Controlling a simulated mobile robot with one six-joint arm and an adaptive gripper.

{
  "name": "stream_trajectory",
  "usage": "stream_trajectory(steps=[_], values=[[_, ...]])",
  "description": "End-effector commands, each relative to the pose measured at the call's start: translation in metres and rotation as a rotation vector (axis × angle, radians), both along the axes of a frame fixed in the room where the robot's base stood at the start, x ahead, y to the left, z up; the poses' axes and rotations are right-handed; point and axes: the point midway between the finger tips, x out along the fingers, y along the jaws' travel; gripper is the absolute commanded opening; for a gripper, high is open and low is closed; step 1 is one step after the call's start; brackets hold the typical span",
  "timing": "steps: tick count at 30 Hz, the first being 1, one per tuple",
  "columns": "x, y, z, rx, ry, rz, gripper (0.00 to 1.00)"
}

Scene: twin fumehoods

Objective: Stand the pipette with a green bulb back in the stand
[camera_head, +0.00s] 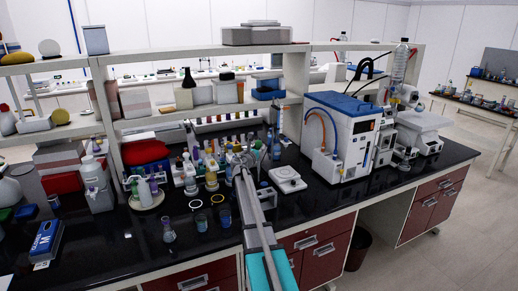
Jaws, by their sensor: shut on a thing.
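My arm reaches up from the bottom middle over the black bench, and my gripper (238,160) is at its far end, among the bottles near the middle of the bench. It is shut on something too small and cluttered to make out. I cannot pick out the pipette with a green bulb for certain. A white round-based stand (148,203) on the left of the bench carries upright items with green and purple parts. It may be the pipette stand, but I cannot tell. My gripper is well to the right of it and apart from it.
A flask (168,231) and beakers with coloured liquid (201,222) stand left of my arm. A white balance-like device (287,179) and a large blue-topped instrument (342,135) are to the right. Shelves (190,115) rise behind.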

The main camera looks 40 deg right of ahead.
Motion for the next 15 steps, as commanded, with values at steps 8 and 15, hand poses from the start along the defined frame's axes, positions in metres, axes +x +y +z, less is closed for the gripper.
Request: stream_trajectory(steps=[8,15], values=[[0.0,0.001,-0.005,0.0,0.0,0.0,0.17],[0.0,0.001,-0.02,0.0,0.0,0.001,0.17]])
